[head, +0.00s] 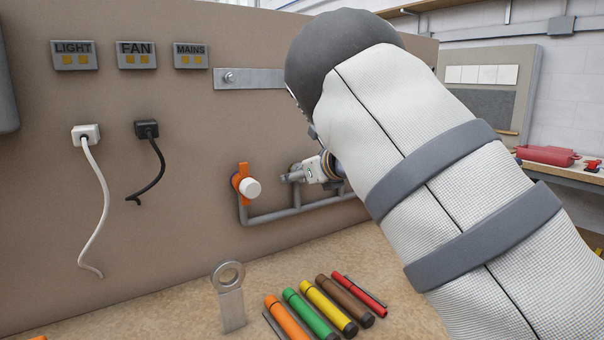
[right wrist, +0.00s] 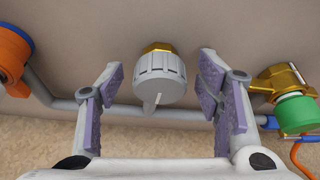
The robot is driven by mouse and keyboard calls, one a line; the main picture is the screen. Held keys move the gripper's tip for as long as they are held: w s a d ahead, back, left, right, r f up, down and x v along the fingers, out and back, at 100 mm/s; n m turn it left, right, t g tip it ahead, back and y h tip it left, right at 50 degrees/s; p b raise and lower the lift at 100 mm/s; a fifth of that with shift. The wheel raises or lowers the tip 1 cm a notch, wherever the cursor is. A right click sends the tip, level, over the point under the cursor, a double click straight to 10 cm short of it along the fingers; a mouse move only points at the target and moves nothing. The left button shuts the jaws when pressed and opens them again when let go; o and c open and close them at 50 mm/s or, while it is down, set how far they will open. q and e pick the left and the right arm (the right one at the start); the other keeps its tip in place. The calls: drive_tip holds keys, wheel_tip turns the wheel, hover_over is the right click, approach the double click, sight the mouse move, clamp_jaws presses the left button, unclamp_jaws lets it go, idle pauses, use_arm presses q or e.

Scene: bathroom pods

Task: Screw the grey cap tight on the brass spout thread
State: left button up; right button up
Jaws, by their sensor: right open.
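The grey cap (right wrist: 160,78), ribbed with a small tab pointing down, sits over the brass spout thread (right wrist: 157,47) in the right wrist view. Only a brass collar shows behind the cap; the thread under it is hidden. My right gripper (right wrist: 159,70) is open, with one purple-padded finger on each side of the cap and a visible gap on both sides. In the head view my right gripper (head: 313,170) is small, in front of the wall pipe, and my right arm hides much of that area. My left gripper is not in view.
A grey pipe (head: 295,212) runs along the wall. An orange valve with a white end (head: 248,188) is left of my gripper. A green-capped brass fitting (right wrist: 297,110) is on the right in the wrist view. Markers (head: 310,314) and a ringed metal tag (head: 230,297) occupy the bench.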

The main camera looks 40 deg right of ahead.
drive_tip(key=c, duration=1.2)
drive_tip(key=shift+m, duration=0.3)
drive_tip(key=shift+c, duration=0.7)
drive_tip(key=shift+m+y, duration=0.8)
drive_tip(key=shift+m+t+y, duration=0.3)
drive_tip(key=shift+m+y, duration=0.6)
drive_tip(key=shift+m, duration=0.3)
drive_tip(key=shift+d+m+y, duration=0.1)
drive_tip(key=shift+m+y, duration=0.3)
drive_tip(key=shift+m, duration=0.3)
drive_tip(key=shift+m+t+y, duration=0.3)
drive_tip(key=shift+m, duration=0.2)
